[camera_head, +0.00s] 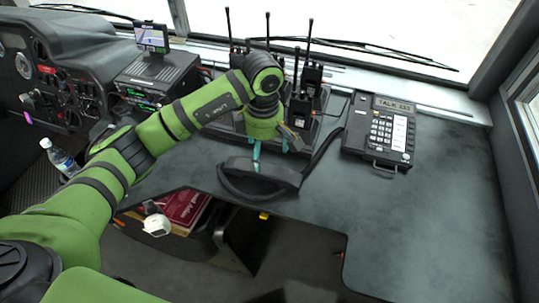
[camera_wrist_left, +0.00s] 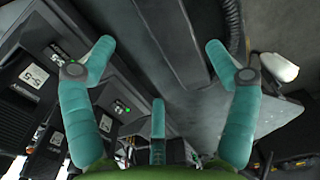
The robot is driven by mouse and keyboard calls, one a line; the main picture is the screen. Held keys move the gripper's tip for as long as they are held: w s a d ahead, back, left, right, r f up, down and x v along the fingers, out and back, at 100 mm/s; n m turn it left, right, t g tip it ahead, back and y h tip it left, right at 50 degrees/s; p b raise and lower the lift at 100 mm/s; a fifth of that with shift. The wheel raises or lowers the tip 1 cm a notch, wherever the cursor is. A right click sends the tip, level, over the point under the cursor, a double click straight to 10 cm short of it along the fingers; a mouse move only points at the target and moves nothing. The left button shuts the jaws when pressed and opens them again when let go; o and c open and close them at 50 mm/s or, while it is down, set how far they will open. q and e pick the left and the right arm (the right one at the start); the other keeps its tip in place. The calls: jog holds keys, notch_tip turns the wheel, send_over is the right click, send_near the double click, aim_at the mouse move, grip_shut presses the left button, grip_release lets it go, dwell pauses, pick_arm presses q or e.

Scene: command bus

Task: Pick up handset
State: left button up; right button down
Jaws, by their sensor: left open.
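My left gripper (camera_head: 269,150) points down over the desk, in front of the radio rack, its teal fingers apart and empty. In the left wrist view the open fingers (camera_wrist_left: 158,58) frame a grey, bar-like surface. Several black handheld radios (camera_head: 305,95) with upright antennas stand in the rack behind the gripper. A black item with a strap (camera_head: 262,180) lies on the desk just under the fingers; I cannot tell whether they touch. A keypad phone unit marked TALK (camera_head: 380,128) sits to the right. I cannot tell for certain which is the handset.
A small screen (camera_head: 152,37) stands on a radio unit at the back left. A water bottle (camera_head: 60,158) is at the left. A red book (camera_head: 187,207) and a white object (camera_head: 156,224) are below the desk edge. The desk's right front (camera_head: 430,220) is clear.

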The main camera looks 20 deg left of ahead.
aim_at(265, 165)
pick_arm(q)
jog(key=shift+s+a+f, duration=0.1)
jog(key=shift+s+f, duration=0.1)
jog(key=shift+s, duration=0.05)
jog(key=f, duration=0.1)
jog(key=p, duration=0.1)
jog(key=s+f+p, duration=0.1)
jog(key=shift+d+f, duration=0.25)
jog(key=shift+f, duration=0.05)
notch_tip(265, 165, down, 3)
jog(key=shift+w+r, duration=0.15)
jog(key=shift+f, duration=0.3)
jog(key=shift+c, duration=0.8)
jog(key=c, duration=1.2)
jog(key=shift+r, duration=0.1)
jog(key=shift+c, duration=0.7)
pick_arm(e)
jog(key=shift+s+r, duration=0.4)
jog(key=shift+s, duration=0.3)
jog(key=shift+s+r, duration=0.4)
jog(key=shift+s, duration=0.3)
jog(key=shift+s+r, duration=0.4)
jog(key=shift+s, duration=0.3)
